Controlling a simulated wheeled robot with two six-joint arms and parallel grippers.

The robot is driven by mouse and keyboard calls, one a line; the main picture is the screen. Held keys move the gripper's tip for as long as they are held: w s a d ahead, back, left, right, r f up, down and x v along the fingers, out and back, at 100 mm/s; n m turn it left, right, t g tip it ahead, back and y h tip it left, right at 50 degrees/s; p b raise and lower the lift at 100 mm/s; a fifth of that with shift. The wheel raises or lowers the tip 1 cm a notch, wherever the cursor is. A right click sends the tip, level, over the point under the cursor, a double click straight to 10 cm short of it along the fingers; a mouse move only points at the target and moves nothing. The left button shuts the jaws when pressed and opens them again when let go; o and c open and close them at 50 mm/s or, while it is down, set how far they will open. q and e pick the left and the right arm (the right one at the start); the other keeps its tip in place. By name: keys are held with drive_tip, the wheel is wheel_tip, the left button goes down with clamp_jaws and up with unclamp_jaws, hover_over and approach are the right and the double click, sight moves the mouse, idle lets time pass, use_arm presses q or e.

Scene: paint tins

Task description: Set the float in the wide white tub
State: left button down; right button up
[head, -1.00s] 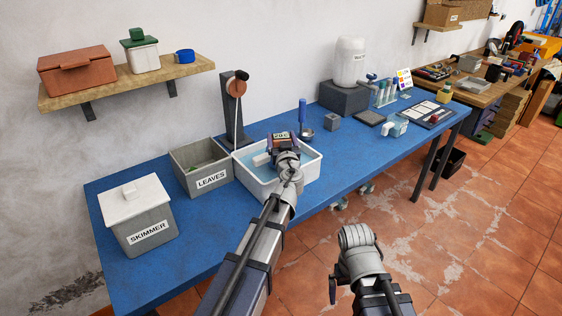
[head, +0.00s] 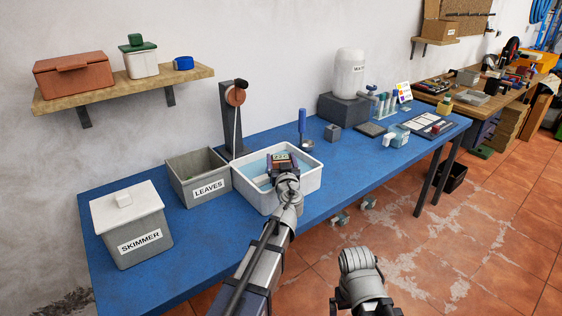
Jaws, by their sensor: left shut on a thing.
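The wide white tub (head: 304,189) stands on the blue table and holds pale blue water. My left gripper (head: 282,166) is over the tub and shut on a small dark thing with a lettered face, which looks like the float (head: 280,157). The gripper hides part of it, and I cannot tell whether it touches the water. A pale piece (head: 262,180) shows beside the gripper inside the tub; I cannot tell whether it belongs to the float. My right gripper (head: 357,262) is in front of the table, over the floor, with its jaws not clear.
A grey LEAVES bin (head: 207,189) stands close left of the tub, and a lidded SKIMMER box (head: 141,243) is farther left. A dark stand with a reel (head: 234,95) is behind. A blue-handled tool (head: 302,120) and a grey block (head: 332,133) are to the right.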

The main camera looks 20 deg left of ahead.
use_arm(q)
drive_tip(key=shift+f+b, duration=0.5)
drive_tip(key=shift+f, duration=0.1)
unclamp_jaws()
drive_tip(key=shift+r, duration=0.15)
drive_tip(key=shift+r+p, duration=0.35)
drive_tip(key=shift+p, duration=0.15)
drive_tip(key=shift+r+p, duration=0.5)
drive_tip(key=shift+r, duration=0.05)
drive_tip(key=v, duration=1.2)
drive_tip(key=shift+f+b, duration=0.4)
drive_tip(key=shift+f, duration=0.05)
